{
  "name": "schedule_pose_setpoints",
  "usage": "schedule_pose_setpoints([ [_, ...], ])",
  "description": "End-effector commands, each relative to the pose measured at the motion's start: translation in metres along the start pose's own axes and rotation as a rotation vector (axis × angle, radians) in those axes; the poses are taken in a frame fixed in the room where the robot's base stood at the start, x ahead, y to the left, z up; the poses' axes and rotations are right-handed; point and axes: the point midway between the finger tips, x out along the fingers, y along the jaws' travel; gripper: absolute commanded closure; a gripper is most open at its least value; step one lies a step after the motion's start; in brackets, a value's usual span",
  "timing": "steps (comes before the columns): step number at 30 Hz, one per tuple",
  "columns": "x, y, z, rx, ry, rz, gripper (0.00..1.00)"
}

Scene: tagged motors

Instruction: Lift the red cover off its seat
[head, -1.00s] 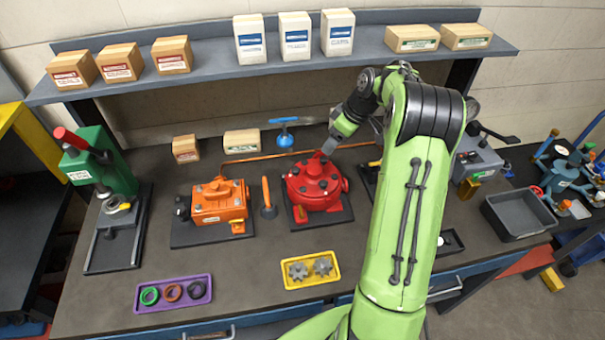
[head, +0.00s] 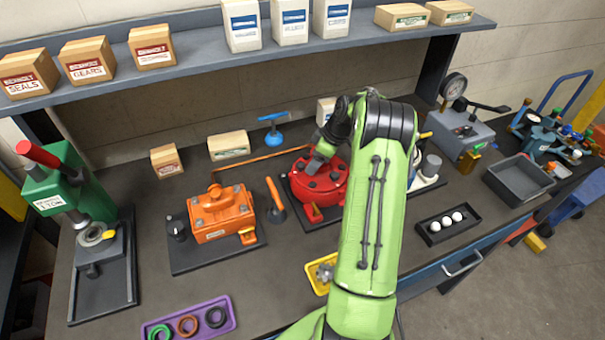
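The red cover (head: 330,184) is the round, bolted top of the red motor, which stands on a dark base plate (head: 302,212) at the middle of the bench. It looks level and on its seat; I see no gap under it. My gripper (head: 314,166) reaches down onto the left part of the cover's top from behind and above. Its fingertips are small and partly hidden by my wrist, so I cannot tell whether they are open or closed on the cover's handle. My green arm hides the right side of the motor.
An orange motor (head: 221,213) and an upright orange-handled tool (head: 275,198) stand to the left. A blue-handled tool (head: 273,135) is behind. A yellow tray (head: 317,276) lies in front, partly behind my arm. A black tray with white balls (head: 447,225) lies right.

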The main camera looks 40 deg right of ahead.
Motion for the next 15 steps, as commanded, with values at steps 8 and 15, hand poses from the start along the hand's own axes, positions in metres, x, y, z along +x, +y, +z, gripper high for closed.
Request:
schedule_pose_setpoints([
  [8,-0.0031,0.0004,0.0002,0.003,-0.001,0.001,0.59],
  [15,-0.0024,-0.0007,-0.0025,-0.002,0.003,-0.001,0.96],
])
